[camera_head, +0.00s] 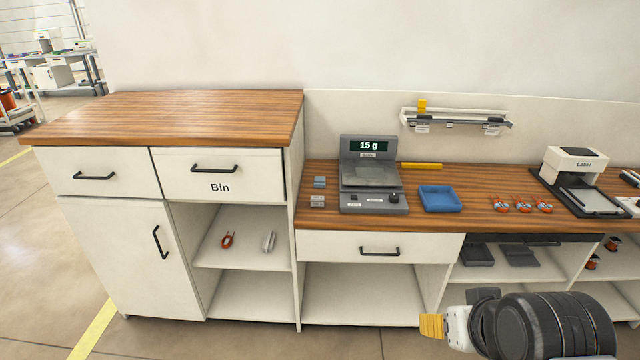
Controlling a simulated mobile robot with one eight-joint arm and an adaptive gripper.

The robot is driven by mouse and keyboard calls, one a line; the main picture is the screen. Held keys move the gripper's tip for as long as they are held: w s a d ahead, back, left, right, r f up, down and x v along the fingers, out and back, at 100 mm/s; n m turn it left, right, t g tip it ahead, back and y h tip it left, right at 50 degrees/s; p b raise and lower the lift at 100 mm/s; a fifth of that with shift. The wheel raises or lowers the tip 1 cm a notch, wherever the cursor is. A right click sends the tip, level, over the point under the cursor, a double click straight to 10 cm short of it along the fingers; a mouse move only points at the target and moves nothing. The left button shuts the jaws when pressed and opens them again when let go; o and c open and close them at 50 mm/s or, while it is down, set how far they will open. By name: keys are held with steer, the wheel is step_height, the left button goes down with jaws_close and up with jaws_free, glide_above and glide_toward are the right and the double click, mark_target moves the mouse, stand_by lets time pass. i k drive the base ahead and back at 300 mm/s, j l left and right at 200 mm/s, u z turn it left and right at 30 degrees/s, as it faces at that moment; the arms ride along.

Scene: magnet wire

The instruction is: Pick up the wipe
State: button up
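I cannot make out for sure which thing is the wipe. A small blue item (319,182) and a small grey item (317,201) lie on the wooden worktop (480,228), left of the scale. My gripper (440,326) is at the lower right, in front of the lower cabinets and apart from the worktop things. A yellow-tan piece with ridges shows at its tip. I cannot tell whether that piece is held or is part of the gripper. The fingers are too small and turned to show their opening.
A scale (374,202) reads "15 g". Right of it are a blue tray (439,198), several orange coils (522,205) and a label printer (573,167). A yellow bar (421,166) lies behind. The higher left counter (180,112) is bare above the "Bin" drawer (219,174).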

mark_target(319, 182)
steer(key=i+u, duration=0.15)
steer(key=i, duration=0.45)
steer(key=i+u, duration=0.15)
steer(key=i, duration=0.5)
steer(key=i+u, duration=0.15)
steer(key=i, duration=0.45)
steer(key=i+l+u, duration=0.15)
steer(key=i, duration=0.45)
